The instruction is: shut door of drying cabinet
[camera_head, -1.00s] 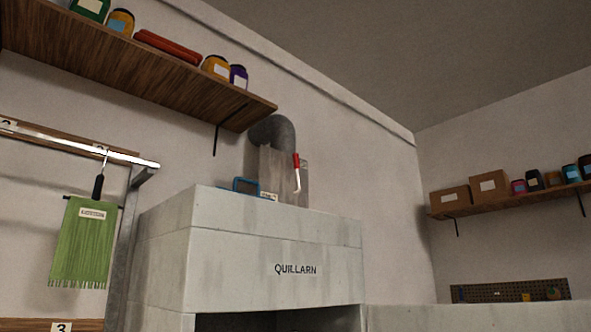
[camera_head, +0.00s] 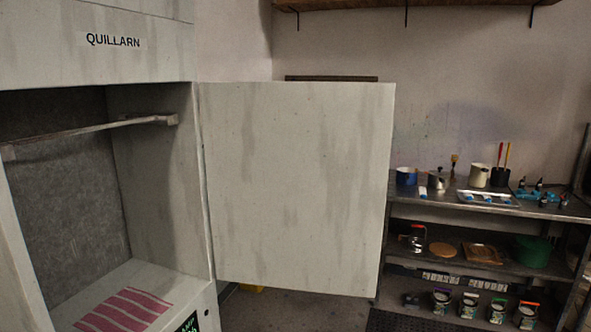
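The drying cabinet (camera_head: 225,20), labelled QUILLARN, stands at the left of the head view. Its door (camera_head: 300,185) is wide open, swung out to the right from the hinge edge beside the opening. The door is a plain pale grey panel with darker streaks. Inside the cabinet, a rail (camera_head: 90,132) crosses the upper part, and a red and pale striped cloth (camera_head: 124,309) lies on the floor. Neither of my grippers is in view.
Right of the door, a metal shelf unit (camera_head: 440,200) holds pots, a tray (camera_head: 487,198) and small bottles. Its lower shelf carries a green tub (camera_head: 532,250); several jars stand below. A dark mat (camera_head: 410,322) lies on the floor. A wooden wall shelf (camera_head: 430,4) is above.

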